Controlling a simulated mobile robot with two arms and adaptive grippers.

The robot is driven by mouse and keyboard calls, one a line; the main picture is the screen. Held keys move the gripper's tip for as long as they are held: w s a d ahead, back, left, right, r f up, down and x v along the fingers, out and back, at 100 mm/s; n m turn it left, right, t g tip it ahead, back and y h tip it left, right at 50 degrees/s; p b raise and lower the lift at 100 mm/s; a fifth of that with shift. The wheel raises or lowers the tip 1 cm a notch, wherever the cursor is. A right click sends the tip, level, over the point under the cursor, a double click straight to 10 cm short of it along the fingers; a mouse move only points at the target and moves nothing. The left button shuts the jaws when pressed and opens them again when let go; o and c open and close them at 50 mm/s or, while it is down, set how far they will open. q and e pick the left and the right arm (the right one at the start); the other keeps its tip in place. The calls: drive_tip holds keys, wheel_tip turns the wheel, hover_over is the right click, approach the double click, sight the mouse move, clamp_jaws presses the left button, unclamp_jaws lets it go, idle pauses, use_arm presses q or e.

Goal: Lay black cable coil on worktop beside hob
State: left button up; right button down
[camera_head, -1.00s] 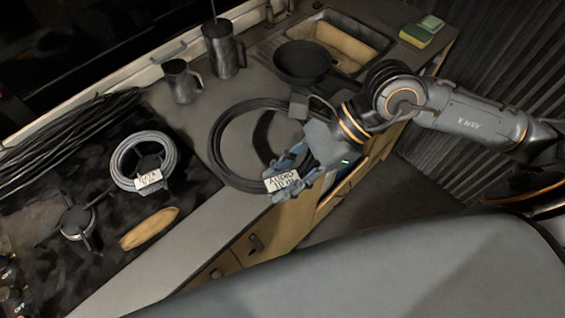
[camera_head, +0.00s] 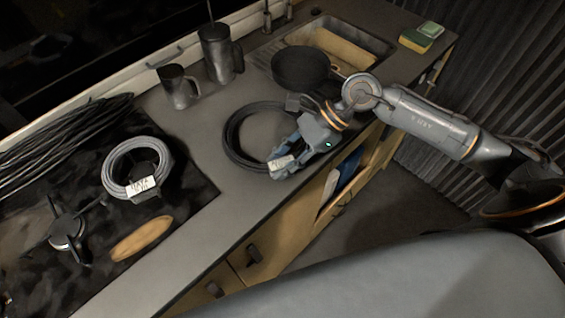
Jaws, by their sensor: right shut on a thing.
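The black cable coil (camera_head: 233,148) with a white paper label (camera_head: 281,163) is at the worktop (camera_head: 214,130), to the right of the hob (camera_head: 190,198). It looks flat and low over the worktop; I cannot tell whether it fully rests on it. My right gripper (camera_head: 284,158) is shut on the coil's right side by the label, near the worktop's front edge. The fingers hide part of the coil there. My left gripper is not in view.
A grey labelled cable coil (camera_head: 108,175), a bread-like loaf (camera_head: 142,238) and a bundle of black cables (camera_head: 60,146) lie on the hob. Metal jugs (camera_head: 216,56) stand behind the coil. A black pan (camera_head: 299,68) is by the sink (camera_head: 372,46). Bare worktop lies between hob and coil.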

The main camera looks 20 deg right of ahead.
drive_tip(key=shift+f, duration=0.2)
drive_tip(key=c, duration=1)
unclamp_jaws()
drive_tip(key=b+v, duration=0.3)
drive_tip(key=v, duration=0.9)
drive_tip(key=shift+b, duration=0.4)
